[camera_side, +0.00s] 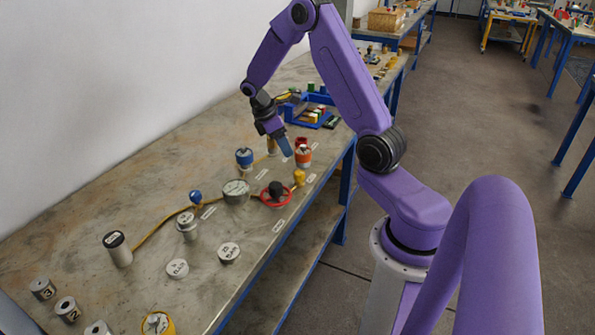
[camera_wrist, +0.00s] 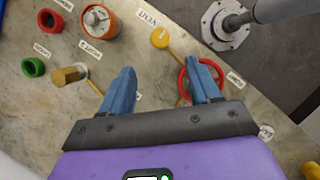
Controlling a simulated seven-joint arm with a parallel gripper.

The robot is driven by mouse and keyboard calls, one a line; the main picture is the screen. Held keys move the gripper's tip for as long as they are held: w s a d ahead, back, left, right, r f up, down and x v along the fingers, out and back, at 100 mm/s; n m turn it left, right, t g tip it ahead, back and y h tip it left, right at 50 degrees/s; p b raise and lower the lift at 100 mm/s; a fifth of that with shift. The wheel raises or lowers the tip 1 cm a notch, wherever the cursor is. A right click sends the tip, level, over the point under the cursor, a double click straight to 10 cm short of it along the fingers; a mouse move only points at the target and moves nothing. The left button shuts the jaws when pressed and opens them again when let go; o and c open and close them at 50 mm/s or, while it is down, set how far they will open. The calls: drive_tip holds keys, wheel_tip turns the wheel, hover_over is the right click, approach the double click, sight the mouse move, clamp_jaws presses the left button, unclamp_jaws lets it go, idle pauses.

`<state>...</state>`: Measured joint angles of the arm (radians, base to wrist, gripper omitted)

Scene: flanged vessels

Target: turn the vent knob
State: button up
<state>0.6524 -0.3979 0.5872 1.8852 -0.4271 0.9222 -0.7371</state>
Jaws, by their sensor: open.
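The likely vent knob is a small yellow knob (camera_side: 299,177) on the bench, beside the red handwheel (camera_side: 276,194). In the wrist view the yellow knob (camera_wrist: 160,38) has a round top on a yellow stem, and a tag (camera_wrist: 147,16) near it seems to read VENT upside down. My gripper (camera_side: 286,150) is above the bench, behind the yellow knob in the side view. In the wrist view my gripper (camera_wrist: 163,88) has its blue fingers spread wide with nothing held between them. The knob shows beyond the fingertips, apart from them. The right finger covers part of the red handwheel (camera_wrist: 187,74).
An orange-and-white gauge (camera_wrist: 98,21), a brass hex fitting (camera_wrist: 68,75) and a green ring (camera_wrist: 33,67) stand left of the knob. A blue-topped fitting (camera_side: 244,157) and a flanged vessel (camera_side: 236,191) are close by.

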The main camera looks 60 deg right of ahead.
sight(298, 172)
drive_tip(key=x, duration=1.2)
drive_tip(key=c, duration=1)
